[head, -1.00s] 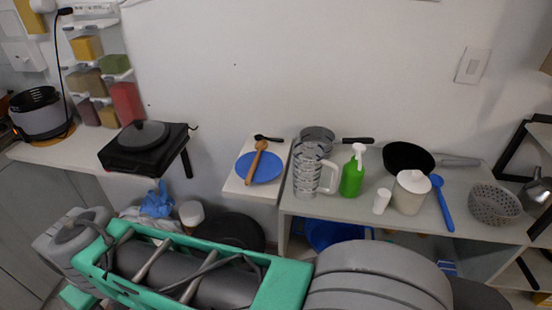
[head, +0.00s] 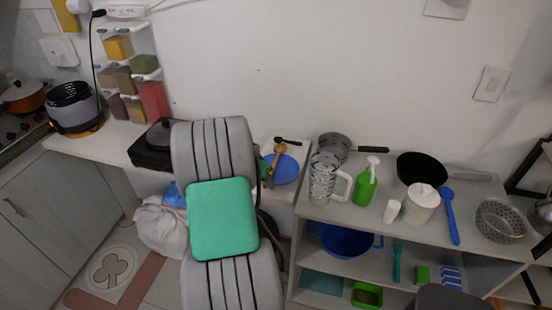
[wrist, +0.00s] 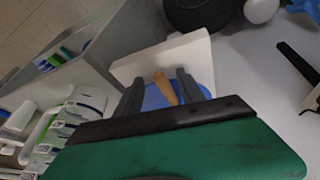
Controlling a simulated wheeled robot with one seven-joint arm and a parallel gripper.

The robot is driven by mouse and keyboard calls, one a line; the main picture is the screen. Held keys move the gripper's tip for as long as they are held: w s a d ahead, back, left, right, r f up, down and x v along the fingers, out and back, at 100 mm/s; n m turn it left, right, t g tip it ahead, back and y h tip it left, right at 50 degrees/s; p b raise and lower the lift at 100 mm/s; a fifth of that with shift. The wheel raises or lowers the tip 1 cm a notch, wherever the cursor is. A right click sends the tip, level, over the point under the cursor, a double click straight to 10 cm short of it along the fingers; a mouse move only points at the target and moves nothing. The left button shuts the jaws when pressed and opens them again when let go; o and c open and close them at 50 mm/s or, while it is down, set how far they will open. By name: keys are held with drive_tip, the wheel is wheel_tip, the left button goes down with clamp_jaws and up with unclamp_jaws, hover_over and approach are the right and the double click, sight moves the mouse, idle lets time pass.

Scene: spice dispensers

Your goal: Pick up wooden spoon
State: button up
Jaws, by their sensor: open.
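The wooden spoon (head: 280,150) lies on a blue plate (head: 289,172) on a small white board-like surface in the head view. In the wrist view, part of the spoon (wrist: 166,88) shows between the two dark fingers of my gripper (wrist: 159,80). The blue plate (wrist: 203,89) is behind them. My gripper is open, with a finger on either side of the spoon; I cannot tell whether either touches it. In the head view my arm hides most of the gripper and the left side of the plate.
A dark utensil (head: 288,140) lies behind the plate. To the right, a shelf holds a clear pitcher (head: 322,182), a green bottle (head: 366,187) and a black pan (head: 421,167). The wall is close behind.

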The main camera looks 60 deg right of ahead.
drive_tip(key=shift+d+f, duration=0.2)
drive_tip(key=shift+f, duration=0.2)
drive_tip(key=shift+c, duration=0.6)
clamp_jaws()
